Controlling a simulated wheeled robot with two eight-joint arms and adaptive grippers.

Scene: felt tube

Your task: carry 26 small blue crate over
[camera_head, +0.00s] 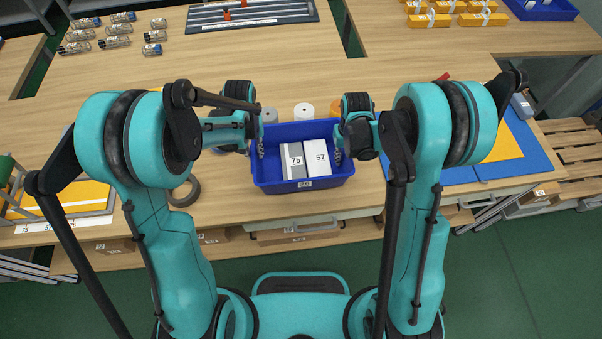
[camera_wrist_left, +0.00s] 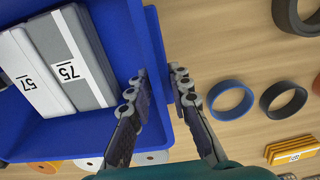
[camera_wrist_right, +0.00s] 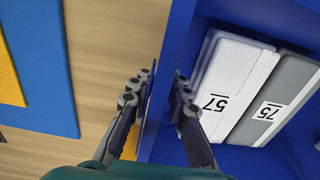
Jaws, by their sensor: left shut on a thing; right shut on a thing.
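The small blue crate (camera_head: 302,184), labelled 26 on its front, is at the front part of the wooden table between my arms. It holds a grey box labelled 75 (camera_head: 293,160) and a white box labelled 57 (camera_head: 317,157). My left gripper (camera_head: 258,143) is shut on the crate's left wall; the left wrist view shows its fingers (camera_wrist_left: 160,92) on both sides of that wall. My right gripper (camera_head: 345,150) is shut on the right wall, with its fingers (camera_wrist_right: 162,90) on either side in the right wrist view. Whether the crate touches the table is unclear.
White rolls (camera_head: 304,111) stand just behind the crate. A dark ring (camera_head: 185,192) lies left of it. A blue mat with a yellow sheet (camera_head: 508,142) lies to the right. The table's middle is mostly clear.

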